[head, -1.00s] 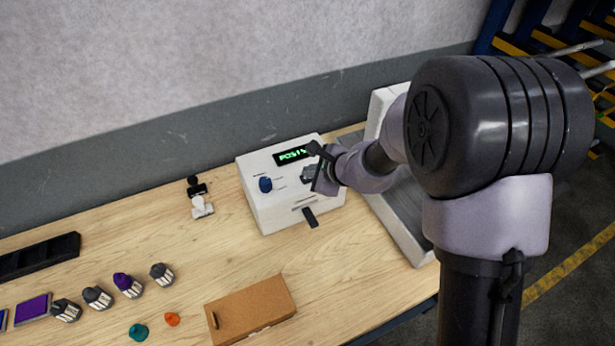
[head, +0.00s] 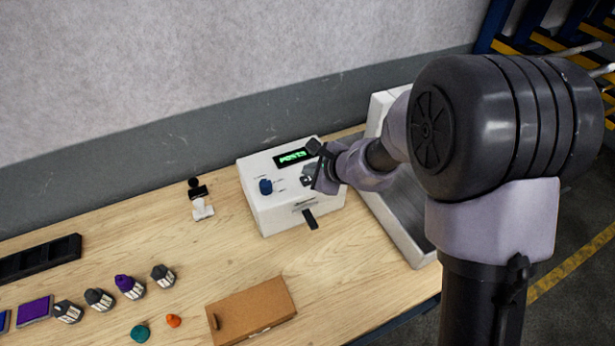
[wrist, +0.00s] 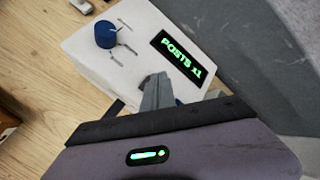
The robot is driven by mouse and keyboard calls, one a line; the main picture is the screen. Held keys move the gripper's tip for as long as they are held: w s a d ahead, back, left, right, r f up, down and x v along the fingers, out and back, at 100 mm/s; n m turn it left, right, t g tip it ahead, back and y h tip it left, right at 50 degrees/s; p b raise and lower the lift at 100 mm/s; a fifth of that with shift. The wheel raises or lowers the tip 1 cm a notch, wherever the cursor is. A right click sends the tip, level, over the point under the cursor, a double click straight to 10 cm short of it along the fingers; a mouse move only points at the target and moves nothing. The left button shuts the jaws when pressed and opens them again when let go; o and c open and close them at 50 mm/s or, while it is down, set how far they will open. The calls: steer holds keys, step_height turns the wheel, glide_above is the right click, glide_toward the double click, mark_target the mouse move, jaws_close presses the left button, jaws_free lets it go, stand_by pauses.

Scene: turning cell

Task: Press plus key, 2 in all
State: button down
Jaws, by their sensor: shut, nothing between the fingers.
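A white box-shaped machine (head: 262,203) stands on the wooden bench and also fills the upper middle of the wrist view (wrist: 88,68). Its lit display (wrist: 181,58) reads "POSTS x1" in green; the head view shows only part of that text (head: 294,157). A blue knob (head: 265,186) sits left of the display, also seen in the wrist view (wrist: 106,34). My gripper (wrist: 155,84) is shut and empty over the machine's top, below the display. In the head view my gripper (head: 314,172) covers the key area. I cannot make out the plus key or whether the fingertips touch it.
A grey-white tray (head: 400,237) stands right of the machine. A black-and-white stamp (head: 201,203) is to its left. A brown box (head: 250,312), small bottles (head: 130,287), a purple pad (head: 35,310) and a black rack (head: 40,258) lie further left.

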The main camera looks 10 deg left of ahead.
mark_target(310, 181)
steer(key=shift+r+p, duration=1.9)
steer(key=shift+r, duration=0.65)
steer(key=shift+f, duration=0.1)
stand_by(0.6)
